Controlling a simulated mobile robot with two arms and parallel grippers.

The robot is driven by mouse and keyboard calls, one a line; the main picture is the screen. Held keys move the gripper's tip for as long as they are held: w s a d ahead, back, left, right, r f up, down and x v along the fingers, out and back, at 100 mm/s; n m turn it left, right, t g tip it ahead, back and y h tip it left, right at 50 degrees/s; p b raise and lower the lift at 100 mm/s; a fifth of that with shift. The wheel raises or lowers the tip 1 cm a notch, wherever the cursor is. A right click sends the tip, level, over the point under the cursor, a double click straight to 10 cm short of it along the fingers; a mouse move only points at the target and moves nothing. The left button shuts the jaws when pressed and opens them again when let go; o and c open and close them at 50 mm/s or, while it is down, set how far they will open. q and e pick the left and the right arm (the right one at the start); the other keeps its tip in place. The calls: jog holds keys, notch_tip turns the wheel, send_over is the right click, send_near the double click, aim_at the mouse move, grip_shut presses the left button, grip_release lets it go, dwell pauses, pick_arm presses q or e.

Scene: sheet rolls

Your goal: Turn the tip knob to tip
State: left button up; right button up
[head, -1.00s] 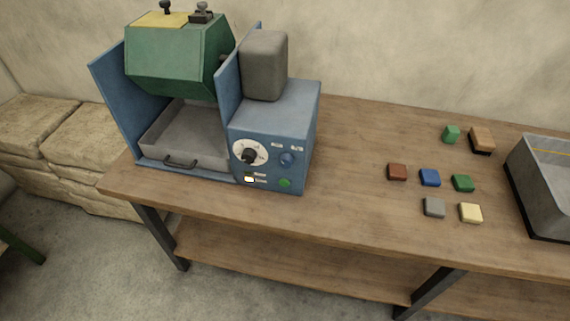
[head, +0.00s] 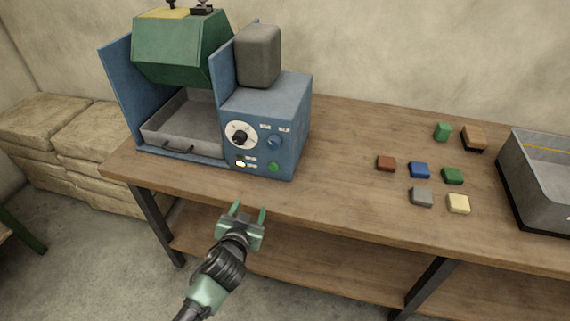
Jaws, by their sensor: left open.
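A blue machine (head: 268,98) with a green drum (head: 175,48) stands on the wooden table. Its front panel carries a black knob (head: 240,139) on a white dial and a smaller blue knob (head: 274,141) to the right of it. The small labels are too small to read, so I cannot tell which knob is the tip knob. A grey tray (head: 185,128) with a handle sits below the drum. My left gripper (head: 249,209) is open and empty, in front of the table's front edge, below the panel and apart from it. My right gripper is not in view.
A lit indicator (head: 240,163) and a green button (head: 273,167) are low on the panel. Several small coloured blocks (head: 420,170) lie on the right of the table, beside a grey bin (head: 535,200). The tabletop (head: 325,180) between machine and blocks is clear.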

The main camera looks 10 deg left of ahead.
aim_at(273, 145)
pick_arm(q)
jog(key=w+d+r+t+h, duration=0.1)
jog(key=w+d+r+t, duration=0.1)
jog(key=r, duration=0.4)
jog(key=w+d+r+t, duration=0.1)
jog(key=r+t, duration=0.1)
jog(key=r, duration=0.4)
jog(key=shift+m, duration=0.4)
jog(key=w, duration=0.5)
jog(key=w+r, duration=0.1)
jog(key=w, duration=0.2)
jog(key=shift+d+p, duration=0.3)
jog(key=shift+p, duration=0.05)
jog(key=shift+w, duration=0.5)
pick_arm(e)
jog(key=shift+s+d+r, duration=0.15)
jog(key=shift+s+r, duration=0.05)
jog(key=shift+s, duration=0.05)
pick_arm(q)
grip_shut()
